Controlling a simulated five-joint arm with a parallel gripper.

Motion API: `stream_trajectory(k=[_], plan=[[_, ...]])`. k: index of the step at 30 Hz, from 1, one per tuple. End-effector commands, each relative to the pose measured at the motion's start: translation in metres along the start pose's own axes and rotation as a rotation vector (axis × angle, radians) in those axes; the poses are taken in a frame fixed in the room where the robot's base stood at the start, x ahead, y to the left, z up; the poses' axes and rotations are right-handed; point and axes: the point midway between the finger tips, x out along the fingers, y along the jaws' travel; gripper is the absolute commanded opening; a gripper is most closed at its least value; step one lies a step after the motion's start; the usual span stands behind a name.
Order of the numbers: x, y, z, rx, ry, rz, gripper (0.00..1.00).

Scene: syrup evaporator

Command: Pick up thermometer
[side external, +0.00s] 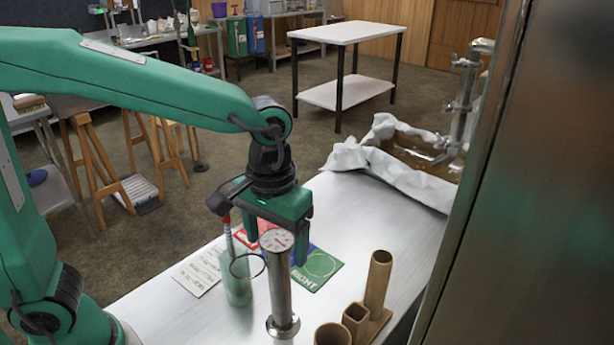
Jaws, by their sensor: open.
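A dark ring (247,266) shows by the jar. A written card (200,272) and red and green mats, the green (320,268) marked RIGHT, lie behind. Brown tube holders (378,282) stand at the front right. A cloth-lined pan (395,172) is at the back right. The table's left front is clear.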

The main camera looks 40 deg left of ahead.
Motion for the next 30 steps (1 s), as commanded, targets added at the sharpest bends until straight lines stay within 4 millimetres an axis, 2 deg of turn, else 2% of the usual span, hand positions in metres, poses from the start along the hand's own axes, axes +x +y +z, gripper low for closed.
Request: stream_trajectory(k=[3, 9, 26, 30], plan=[[0.015, 0.001, -0.001, 0.0, -0.003, -0.003, 0.77], [0.033, 0.001, -0.001, 0.0, -0.002, -0.001, 0.77], [0.035, 0.001, -0.001, 0.0, -0.001, 0.0, 0.77], [0.035, 0.001, -0.001, 0.0, -0.001, 0.0, 0.49]])
